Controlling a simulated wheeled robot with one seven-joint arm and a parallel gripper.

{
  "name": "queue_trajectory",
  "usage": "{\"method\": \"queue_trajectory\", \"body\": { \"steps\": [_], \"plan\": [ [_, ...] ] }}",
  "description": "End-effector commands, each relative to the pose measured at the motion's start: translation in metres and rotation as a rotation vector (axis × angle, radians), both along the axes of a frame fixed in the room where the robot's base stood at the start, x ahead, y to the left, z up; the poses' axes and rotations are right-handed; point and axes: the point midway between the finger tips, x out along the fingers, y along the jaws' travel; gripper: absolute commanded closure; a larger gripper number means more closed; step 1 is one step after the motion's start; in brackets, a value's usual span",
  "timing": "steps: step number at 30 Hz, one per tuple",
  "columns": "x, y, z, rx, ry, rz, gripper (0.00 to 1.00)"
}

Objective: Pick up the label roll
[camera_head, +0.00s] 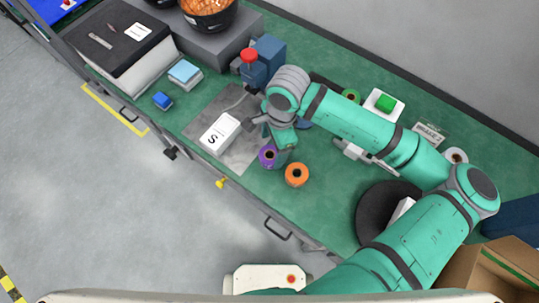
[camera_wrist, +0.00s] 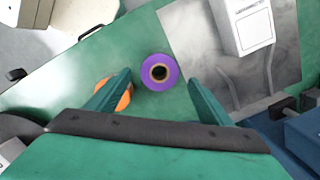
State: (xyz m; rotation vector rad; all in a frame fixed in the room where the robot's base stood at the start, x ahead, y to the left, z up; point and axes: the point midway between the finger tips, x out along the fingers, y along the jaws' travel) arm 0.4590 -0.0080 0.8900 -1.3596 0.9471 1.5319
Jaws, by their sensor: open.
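A purple roll (camera_head: 265,161) with a dark hole and brown core stands on the green bench, just right of the grey mat. It shows whole in the wrist view (camera_wrist: 158,87), between and beyond the fingertips of my gripper (camera_wrist: 157,80). My gripper (camera_head: 283,152) is open and empty, above the bench close to the purple roll. An orange roll (camera_head: 297,180) stands to the right of the purple one. In the wrist view the orange roll (camera_wrist: 124,100) is partly hidden behind the left finger. A green roll (camera_head: 350,96) and a white roll (camera_head: 458,153) are farther back.
A white box marked S (camera_head: 212,143) lies on the grey mat (camera_head: 240,100). A blue device with a red knob (camera_head: 250,56) stands behind it. A green block on a white tray (camera_head: 385,103) and a black round plate (camera_head: 370,215) are to the right. Bare bench lies before the orange roll.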

Motion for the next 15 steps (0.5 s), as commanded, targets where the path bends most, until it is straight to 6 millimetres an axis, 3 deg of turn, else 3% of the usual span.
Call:
{"method": "queue_trajectory", "body": {
  "steps": [15],
  "plan": [
    [-0.004, 0.007, -0.047, 0.003, 0.003, -0.002, 0.26]
  ]
}}
